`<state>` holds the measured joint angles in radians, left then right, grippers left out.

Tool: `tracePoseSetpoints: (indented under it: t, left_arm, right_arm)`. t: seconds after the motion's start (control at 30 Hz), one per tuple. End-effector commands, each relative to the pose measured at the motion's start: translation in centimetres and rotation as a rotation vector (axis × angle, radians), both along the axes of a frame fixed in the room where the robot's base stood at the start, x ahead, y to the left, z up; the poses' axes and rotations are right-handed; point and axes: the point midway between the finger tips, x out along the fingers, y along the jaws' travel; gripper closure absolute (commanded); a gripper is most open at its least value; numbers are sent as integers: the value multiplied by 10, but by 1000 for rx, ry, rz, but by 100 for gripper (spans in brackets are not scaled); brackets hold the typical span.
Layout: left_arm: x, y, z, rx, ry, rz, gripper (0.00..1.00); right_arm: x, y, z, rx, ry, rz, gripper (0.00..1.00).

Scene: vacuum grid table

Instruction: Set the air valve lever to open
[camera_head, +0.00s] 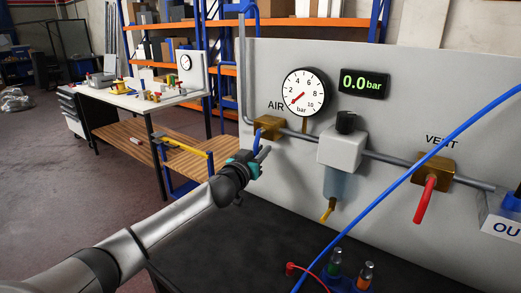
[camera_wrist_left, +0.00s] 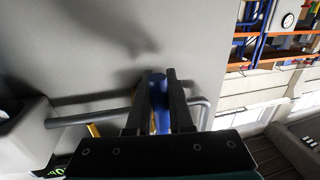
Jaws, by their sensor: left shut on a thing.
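The air valve is a brass block (camera_head: 268,127) on the grey pipe, under the "AIR" label on the panel. Its blue lever (camera_head: 257,140) points downward, across the pipe, in the head view. My left gripper (camera_head: 257,152) is shut on this lever, hiding its lower part. In the left wrist view the blue lever (camera_wrist_left: 160,106) lies between my two dark fingers. The round gauge (camera_head: 304,92) has its red needle near zero, and the display (camera_head: 363,84) reads 0.0 bar. My right gripper is not in view.
A grey regulator (camera_head: 341,149) with a black knob sits right of the air valve. A brass vent valve (camera_head: 436,171) has a red lever (camera_head: 425,198) hanging down. A blue hose (camera_head: 400,178) crosses in front of the panel. A wooden-shelved workbench (camera_head: 170,148) stands behind, left.

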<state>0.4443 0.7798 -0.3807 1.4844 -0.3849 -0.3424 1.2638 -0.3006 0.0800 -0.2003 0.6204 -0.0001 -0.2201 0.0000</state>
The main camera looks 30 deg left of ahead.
Motion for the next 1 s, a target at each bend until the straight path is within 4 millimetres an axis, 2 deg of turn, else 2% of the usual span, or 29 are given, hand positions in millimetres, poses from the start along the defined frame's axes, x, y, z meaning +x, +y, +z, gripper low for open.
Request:
tracePoseSetpoints:
  t: [0.27,1.0]
  left_arm:
    - [-1,-12,4,-183,16,0,100]
    - [-4,-47,24,-875,69,2,100]
  right_arm:
    - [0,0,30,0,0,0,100]
    - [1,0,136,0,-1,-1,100]
